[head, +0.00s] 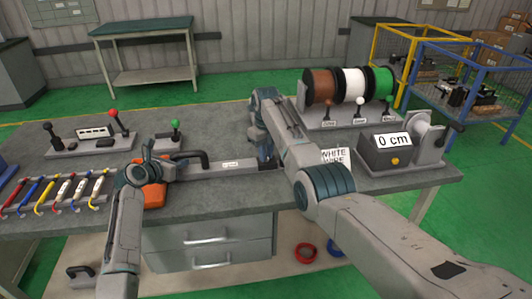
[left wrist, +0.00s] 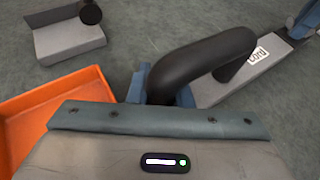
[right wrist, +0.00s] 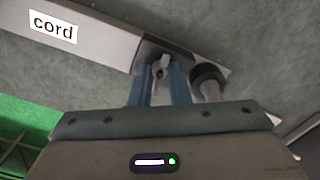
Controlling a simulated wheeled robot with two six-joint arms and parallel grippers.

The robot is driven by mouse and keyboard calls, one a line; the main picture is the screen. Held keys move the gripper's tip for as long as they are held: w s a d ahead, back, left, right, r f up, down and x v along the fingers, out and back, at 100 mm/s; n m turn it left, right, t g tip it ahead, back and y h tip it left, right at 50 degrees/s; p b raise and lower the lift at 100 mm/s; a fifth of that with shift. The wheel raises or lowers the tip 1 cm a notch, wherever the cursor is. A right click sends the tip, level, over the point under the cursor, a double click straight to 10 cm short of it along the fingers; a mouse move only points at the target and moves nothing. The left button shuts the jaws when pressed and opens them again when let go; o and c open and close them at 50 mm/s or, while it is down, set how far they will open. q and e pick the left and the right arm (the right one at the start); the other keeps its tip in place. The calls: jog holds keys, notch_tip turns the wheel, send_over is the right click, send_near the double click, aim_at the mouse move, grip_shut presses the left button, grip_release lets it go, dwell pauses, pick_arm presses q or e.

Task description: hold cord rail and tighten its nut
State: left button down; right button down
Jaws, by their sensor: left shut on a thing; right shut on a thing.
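The cord rail (head: 222,173) is a long grey bar with a white label, lying on the grey workbench. The label reads "cord" in the right wrist view (right wrist: 95,38). My left gripper (head: 178,168) is shut on the black curved handle (left wrist: 195,62) at the rail's left end; its fingers are partly hidden behind its body. My right gripper (right wrist: 163,88) is at the rail's right end, its blue fingers on either side of a small grey nut (right wrist: 161,67), shut on it. A dark round knob (right wrist: 207,76) stands just right of the fingers.
An orange tray (left wrist: 60,110) lies beside my left gripper. Colored tools (head: 60,193) lie at the left. Wire spools (head: 350,84) and a "0 cm" counter (head: 390,150) stand at the right. The front middle of the bench is clear.

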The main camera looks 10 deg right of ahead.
jog(key=c, duration=1.3)
grip_release()
jog(key=shift+c, duration=0.2)
notch_tip(320, 180, up, 12)
pick_arm(q)
jog(key=c, duration=1.2)
grip_release()
jog(key=shift+c, duration=0.2)
